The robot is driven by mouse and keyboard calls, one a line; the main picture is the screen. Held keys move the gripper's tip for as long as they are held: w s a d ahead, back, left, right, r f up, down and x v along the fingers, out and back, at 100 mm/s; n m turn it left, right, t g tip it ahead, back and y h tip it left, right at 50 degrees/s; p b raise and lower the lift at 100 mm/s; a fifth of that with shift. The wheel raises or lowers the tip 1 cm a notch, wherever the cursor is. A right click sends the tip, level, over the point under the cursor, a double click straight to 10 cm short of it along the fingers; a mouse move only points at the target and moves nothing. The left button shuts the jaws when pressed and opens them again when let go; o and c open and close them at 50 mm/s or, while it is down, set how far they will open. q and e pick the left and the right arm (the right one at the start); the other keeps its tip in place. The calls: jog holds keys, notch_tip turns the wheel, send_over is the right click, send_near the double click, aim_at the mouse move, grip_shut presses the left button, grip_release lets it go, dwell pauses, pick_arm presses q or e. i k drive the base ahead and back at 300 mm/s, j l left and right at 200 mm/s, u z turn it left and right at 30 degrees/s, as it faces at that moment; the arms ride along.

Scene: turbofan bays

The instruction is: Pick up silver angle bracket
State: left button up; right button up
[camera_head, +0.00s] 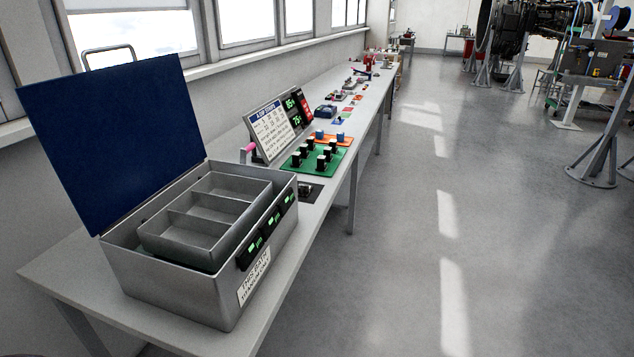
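I cannot clearly pick out a silver angle bracket at this distance. A small grey metallic piece (307,188) lies on a dark pad (314,197) on the bench, just right of the open metal case; its shape is too small to tell. The case (175,299) stands on the near end of the bench with its blue lid (115,140) raised. A grey tray (205,247) with several compartments sits in it and looks empty. Neither of my grippers is in view.
The long bench (276,292) runs away along the windowed wall. A green board (316,160) with black cylinders, an orange board (337,141) with blue pieces and a tilted display (280,128) stand behind the case. The floor (430,240) right of the bench is clear.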

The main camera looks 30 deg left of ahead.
aim_at(304, 189)
jog(key=i, duration=2.7)
jog(key=i+u, duration=0.15)
jog(key=u, duration=0.25)
jog(key=i+u, duration=0.1)
jog(key=u, duration=0.25)
jog(key=i+l+u, duration=0.1)
jog(key=u, duration=3.05)
